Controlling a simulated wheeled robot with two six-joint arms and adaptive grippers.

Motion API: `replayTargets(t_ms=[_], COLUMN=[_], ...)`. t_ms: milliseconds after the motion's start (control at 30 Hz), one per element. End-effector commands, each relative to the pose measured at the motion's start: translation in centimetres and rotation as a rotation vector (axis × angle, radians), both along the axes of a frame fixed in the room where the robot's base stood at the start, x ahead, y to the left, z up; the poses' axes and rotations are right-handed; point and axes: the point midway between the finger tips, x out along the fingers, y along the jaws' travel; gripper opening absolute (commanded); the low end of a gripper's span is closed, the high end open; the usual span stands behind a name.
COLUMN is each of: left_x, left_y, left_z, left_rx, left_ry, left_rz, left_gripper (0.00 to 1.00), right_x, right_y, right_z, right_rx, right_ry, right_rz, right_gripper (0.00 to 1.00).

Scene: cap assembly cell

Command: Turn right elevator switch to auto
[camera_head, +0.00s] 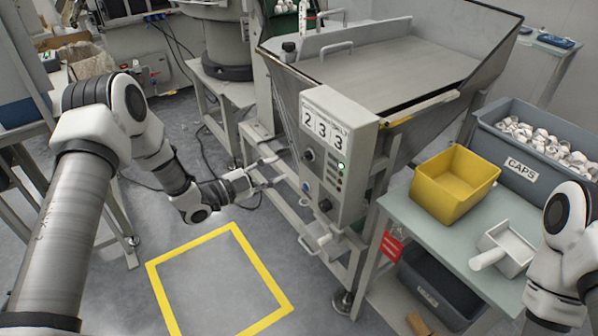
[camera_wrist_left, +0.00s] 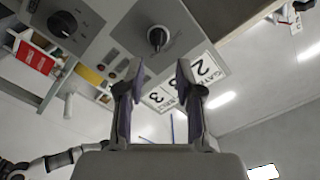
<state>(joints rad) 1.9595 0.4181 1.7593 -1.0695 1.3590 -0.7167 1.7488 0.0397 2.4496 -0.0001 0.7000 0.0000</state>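The grey control box (camera_head: 352,190) hangs on the hopper machine and carries the digits 2 3 3. It has an upper black rotary switch (camera_head: 309,155) and a lower black knob (camera_head: 325,205). Their labels are too small to read. My left gripper (camera_head: 273,172) is open and empty, left of the box and apart from it. In the left wrist view, the upper switch (camera_wrist_left: 157,38) lies ahead, between the lines of my open fingers (camera_wrist_left: 158,72). The larger lower knob (camera_wrist_left: 62,23) is to its left. My right gripper is out of view.
A green lamp (camera_head: 341,166) is lit on the box. A yellow bin (camera_head: 455,183), a white scoop (camera_head: 507,250) and a grey caps crate (camera_head: 530,167) stand on the table (camera_head: 430,235) at right. Yellow floor markings (camera_head: 220,285) surround clear floor.

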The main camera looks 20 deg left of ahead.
Motion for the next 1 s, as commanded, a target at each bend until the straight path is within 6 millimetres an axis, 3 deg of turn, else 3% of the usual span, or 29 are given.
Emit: replayTargets(t_ms=[400, 733, 833, 1000], left_x=[5.3, 6.0, 6.0, 6.0], left_y=[-4.5, -5.0, -5.1, -5.1], left_z=[0.2, 0.1, 0.2, 0.2], left_rx=[0.004, 0.000, 0.001, 0.001], left_ry=[0.003, 0.006, 0.006, 0.006], left_rz=[-0.006, -0.004, -0.004, -0.004], left_gripper=[0.35, 0.35, 0.00, 0.00], right_x=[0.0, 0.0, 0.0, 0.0], right_y=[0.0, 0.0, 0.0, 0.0], right_z=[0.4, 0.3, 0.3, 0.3], right_rx=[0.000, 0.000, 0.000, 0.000], right_ry=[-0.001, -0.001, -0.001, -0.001], right_rz=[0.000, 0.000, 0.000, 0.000], right_gripper=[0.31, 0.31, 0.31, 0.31])
